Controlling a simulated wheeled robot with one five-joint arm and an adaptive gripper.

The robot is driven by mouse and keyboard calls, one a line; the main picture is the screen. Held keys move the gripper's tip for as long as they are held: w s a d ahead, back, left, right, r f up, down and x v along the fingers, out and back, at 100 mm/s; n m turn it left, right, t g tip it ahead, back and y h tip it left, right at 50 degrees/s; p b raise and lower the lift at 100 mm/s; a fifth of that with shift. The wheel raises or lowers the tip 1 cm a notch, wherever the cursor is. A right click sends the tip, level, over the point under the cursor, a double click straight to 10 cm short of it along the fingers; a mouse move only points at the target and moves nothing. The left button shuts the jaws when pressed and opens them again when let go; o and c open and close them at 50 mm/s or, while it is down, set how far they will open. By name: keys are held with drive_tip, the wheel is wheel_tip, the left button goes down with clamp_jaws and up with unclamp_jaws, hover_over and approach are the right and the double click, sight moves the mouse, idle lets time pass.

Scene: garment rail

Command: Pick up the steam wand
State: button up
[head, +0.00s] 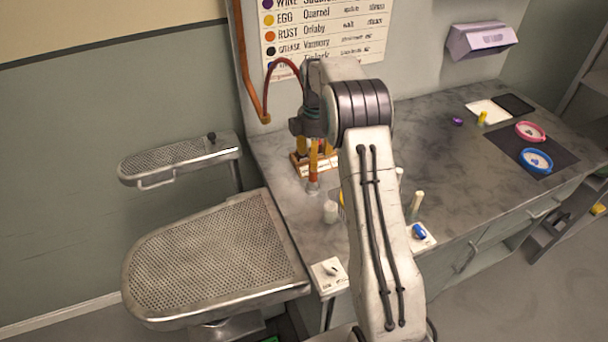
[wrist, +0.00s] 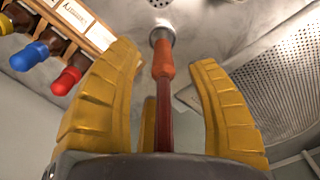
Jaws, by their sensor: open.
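The steam wand has an orange grip (head: 314,158) and a grey metal head (head: 313,187), and hangs nearly upright with its head down near the counter. In the wrist view, the orange grip (wrist: 163,60) and a dark red shaft (wrist: 164,125) lie between my yellow fingers. My gripper (head: 315,146) is open around the wand from above, with visible gaps at the left and right fingers (wrist: 164,57). A third finger stands close behind the shaft; contact there cannot be told. My wrist hides the wand's top in the head view.
A wooden bottle rack (head: 299,168) stands close beside the wand; its coloured caps show in the wrist view (wrist: 65,80). A red hose (head: 283,62) arches near my wrist beside a copper pipe (head: 243,65). A perforated pressing board (head: 210,255) lies left.

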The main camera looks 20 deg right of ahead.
sight(313, 176)
wheel_tip(313, 176, down, 2)
drive_tip(key=shift+w+f, duration=0.1)
drive_tip(key=shift+w, duration=0.05)
drive_tip(key=shift+s+a+f+p, duration=0.1)
drive_tip(key=shift+f+p, duration=0.35)
drive_tip(key=shift+f, duration=0.95)
drive_tip(key=shift+s+f+p, duration=0.1)
drive_tip(key=shift+f+p, duration=0.3)
drive_tip(key=shift+f, duration=1)
drive_tip(key=shift+c, duration=0.5)
clamp_jaws()
